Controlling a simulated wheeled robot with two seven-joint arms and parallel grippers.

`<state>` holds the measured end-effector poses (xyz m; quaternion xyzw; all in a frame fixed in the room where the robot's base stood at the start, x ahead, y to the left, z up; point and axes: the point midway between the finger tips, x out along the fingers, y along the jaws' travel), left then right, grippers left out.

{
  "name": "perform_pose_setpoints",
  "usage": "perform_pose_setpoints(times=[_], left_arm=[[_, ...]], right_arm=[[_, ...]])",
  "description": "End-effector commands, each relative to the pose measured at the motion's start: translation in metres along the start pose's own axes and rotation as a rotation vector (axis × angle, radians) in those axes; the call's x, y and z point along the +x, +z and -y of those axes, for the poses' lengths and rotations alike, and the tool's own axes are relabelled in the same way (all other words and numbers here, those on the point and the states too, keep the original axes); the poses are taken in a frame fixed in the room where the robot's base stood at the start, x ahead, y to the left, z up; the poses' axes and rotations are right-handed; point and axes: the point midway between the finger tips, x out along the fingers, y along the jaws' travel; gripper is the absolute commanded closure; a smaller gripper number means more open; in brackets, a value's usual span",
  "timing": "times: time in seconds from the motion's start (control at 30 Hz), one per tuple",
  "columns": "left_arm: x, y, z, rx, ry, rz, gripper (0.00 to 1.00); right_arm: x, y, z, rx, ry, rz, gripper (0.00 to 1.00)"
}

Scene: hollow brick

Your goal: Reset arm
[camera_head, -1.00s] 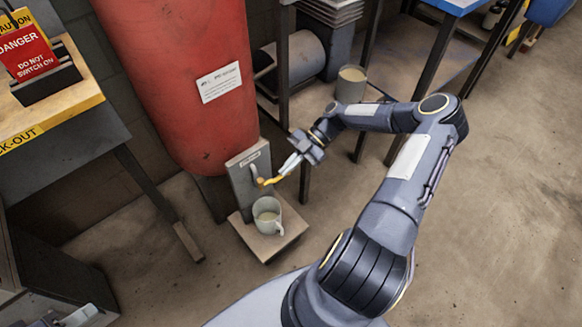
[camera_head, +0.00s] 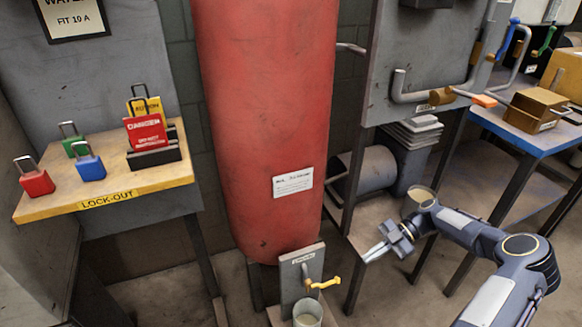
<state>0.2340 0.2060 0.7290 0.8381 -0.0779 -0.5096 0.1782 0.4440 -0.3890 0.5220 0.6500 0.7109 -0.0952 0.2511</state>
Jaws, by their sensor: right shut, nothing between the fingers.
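My right gripper (camera_head: 376,252) is shut and empty, in mid-air at the lower right of the head view. It is to the right of the yellow tap handle (camera_head: 324,284) and apart from it. The tap sits on a grey upright plate (camera_head: 294,275) below the red tank (camera_head: 265,120). A pale mug (camera_head: 307,314) stands under the tap, cut off by the bottom edge. My right arm (camera_head: 465,229) comes in from the lower right. My left gripper is out of the picture.
A lock-out shelf (camera_head: 110,199) at left holds red, green and blue padlocks and danger tags. A blue-edged table (camera_head: 520,132) with a brown box (camera_head: 535,109) is at right.

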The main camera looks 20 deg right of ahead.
Motion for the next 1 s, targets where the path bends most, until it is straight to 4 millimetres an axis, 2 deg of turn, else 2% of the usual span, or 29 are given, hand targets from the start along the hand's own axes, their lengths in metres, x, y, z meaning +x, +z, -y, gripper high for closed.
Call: perform_pose_setpoints(times=[0.07,0.17,0.27,0.37,0.47,0.6,0.8,0.9,1.0], left_arm=[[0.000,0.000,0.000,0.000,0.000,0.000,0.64],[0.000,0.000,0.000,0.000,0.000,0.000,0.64],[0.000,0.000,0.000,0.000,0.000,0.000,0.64],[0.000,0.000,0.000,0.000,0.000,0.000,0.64],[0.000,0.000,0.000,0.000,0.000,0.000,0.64],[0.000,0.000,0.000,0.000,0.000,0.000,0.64],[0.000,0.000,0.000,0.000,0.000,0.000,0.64],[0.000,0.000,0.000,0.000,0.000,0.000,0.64],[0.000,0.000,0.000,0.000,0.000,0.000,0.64]], right_arm=[[0.000,-0.002,-0.001,0.002,-0.003,0.003,1.00],[0.001,-0.015,-0.006,0.036,-0.034,0.037,1.00],[0.004,-0.047,-0.015,0.128,-0.096,0.126,1.00],[0.010,-0.092,-0.021,0.278,-0.144,0.270,1.00],[0.015,-0.137,-0.017,0.447,-0.133,0.431,1.00],[0.019,-0.194,0.000,0.681,-0.009,0.622,1.00],[0.026,-0.259,0.044,0.997,0.326,0.738,1.00],[0.031,-0.281,0.068,1.141,0.509,0.702,1.00],[0.037,-0.294,0.088,1.256,0.651,0.627,1.00]])
